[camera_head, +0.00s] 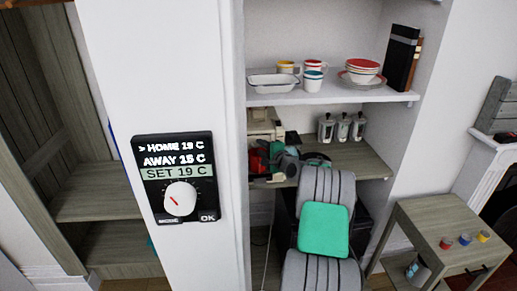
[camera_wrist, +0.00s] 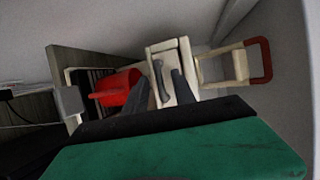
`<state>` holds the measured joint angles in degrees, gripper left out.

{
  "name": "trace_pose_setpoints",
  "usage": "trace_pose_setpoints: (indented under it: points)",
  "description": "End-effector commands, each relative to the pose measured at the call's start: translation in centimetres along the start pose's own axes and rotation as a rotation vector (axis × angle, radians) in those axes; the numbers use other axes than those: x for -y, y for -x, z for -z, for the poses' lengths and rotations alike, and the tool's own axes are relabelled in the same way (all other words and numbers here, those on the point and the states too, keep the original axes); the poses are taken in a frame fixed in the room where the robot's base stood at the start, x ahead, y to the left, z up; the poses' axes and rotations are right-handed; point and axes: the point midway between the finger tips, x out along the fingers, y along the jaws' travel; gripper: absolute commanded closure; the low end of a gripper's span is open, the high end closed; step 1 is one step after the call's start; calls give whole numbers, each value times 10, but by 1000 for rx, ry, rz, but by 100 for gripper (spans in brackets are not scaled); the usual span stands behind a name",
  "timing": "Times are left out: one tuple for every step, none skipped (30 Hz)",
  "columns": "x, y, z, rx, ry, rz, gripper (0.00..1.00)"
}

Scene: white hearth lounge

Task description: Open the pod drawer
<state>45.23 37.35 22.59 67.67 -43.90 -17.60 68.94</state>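A cream machine (camera_head: 262,122) stands on the alcove's wooden counter, partly hidden by my arm and gripper. In the wrist view, a cream block (camera_wrist: 163,48) on it bears a grey bar handle (camera_wrist: 160,82). I cannot tell for certain whether this is the pod drawer; its front looks closed. My gripper (camera_wrist: 164,78) points at this block, its dark fingers apart on either side of the handle, with no clear contact. In the head view my gripper (camera_head: 284,160) is in front of the machine, its fingertips hard to make out.
A red object (camera_wrist: 117,88) sits left of my fingers, and a cream frame with a red end (camera_wrist: 260,60) is at right. Three canisters (camera_head: 342,128) stand on the counter. A shelf (camera_head: 330,97) with dishes is above. A side table (camera_head: 450,220) stands at right.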

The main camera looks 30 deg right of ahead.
Motion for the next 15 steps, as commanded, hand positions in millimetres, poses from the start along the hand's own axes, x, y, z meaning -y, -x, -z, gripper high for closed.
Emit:
trace_pose_setpoints:
  points:
    - [0, 0, 0, 0, 0, 0, 68]
    - [0, 0, 0, 0, 0, 0, 68]
    - [0, 0, 0, 0, 0, 0, 68]
    - [0, 0, 0, 1, 0, 0, 69]
    - [0, 0, -1, 1, 1, 0, 72]
    - [0, 0, -1, 1, 1, 0, 75]
    - [0, 0, -1, 1, 1, 0, 77]
    - [0, 0, -1, 2, 1, -1, 80]
    - [0, 0, -1, 2, 1, -1, 83]
    - [0, 0, -2, 2, 1, -1, 86]
    - [0, 0, -2, 2, 1, -1, 88]
    - [0, 0, -2, 2, 1, -1, 91]
    - [0, 0, -2, 2, 1, -1, 94]
    - [0, 0, -2, 3, 1, -1, 96]
    - [0, 0, -2, 3, 1, -1, 99]
